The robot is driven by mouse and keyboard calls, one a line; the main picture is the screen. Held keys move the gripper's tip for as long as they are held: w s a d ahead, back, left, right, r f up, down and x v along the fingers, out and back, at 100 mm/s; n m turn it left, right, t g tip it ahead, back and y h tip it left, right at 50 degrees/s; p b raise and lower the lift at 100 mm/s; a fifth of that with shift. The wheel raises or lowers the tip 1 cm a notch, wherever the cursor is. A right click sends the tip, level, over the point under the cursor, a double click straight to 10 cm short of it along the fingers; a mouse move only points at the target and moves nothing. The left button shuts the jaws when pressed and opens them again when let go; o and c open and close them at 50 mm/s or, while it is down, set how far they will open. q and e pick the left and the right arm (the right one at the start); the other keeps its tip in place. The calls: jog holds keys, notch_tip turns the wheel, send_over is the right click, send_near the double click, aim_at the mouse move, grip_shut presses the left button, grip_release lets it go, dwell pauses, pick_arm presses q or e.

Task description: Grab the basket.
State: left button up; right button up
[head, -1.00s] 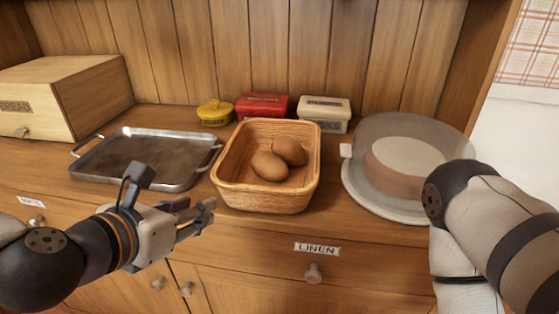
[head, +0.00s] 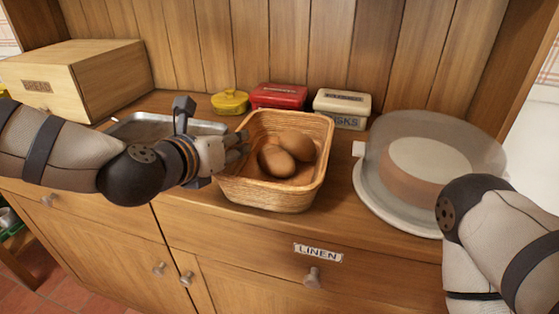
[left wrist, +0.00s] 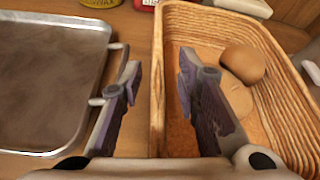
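My left gripper (head: 238,148) is at the basket's left rim. In the left wrist view, the gripper (left wrist: 158,74) is open, one finger outside the basket's left wall and the other inside. The rim (left wrist: 157,100) runs between the fingers, with gaps showing on both sides. My right forearm shows at the lower right in the head view, but its gripper is out of view.
A metal tray (head: 205,127) lies left of the basket, partly hidden by my left arm. A covered cake (head: 428,163) stands to the right. A yellow pot (head: 230,102), red tin (head: 278,97) and cream tin (head: 342,108) stand behind. A wooden bread box (head: 105,85) is at left.

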pick_arm(q)
jog(key=shift+w+d+f, duration=0.1)
jog(key=shift+w+f, duration=0.1)
jog(key=shift+w, duration=0.05)
jog(key=shift+r, duration=0.1)
grip_shut()
jog(key=shift+r, duration=0.15)
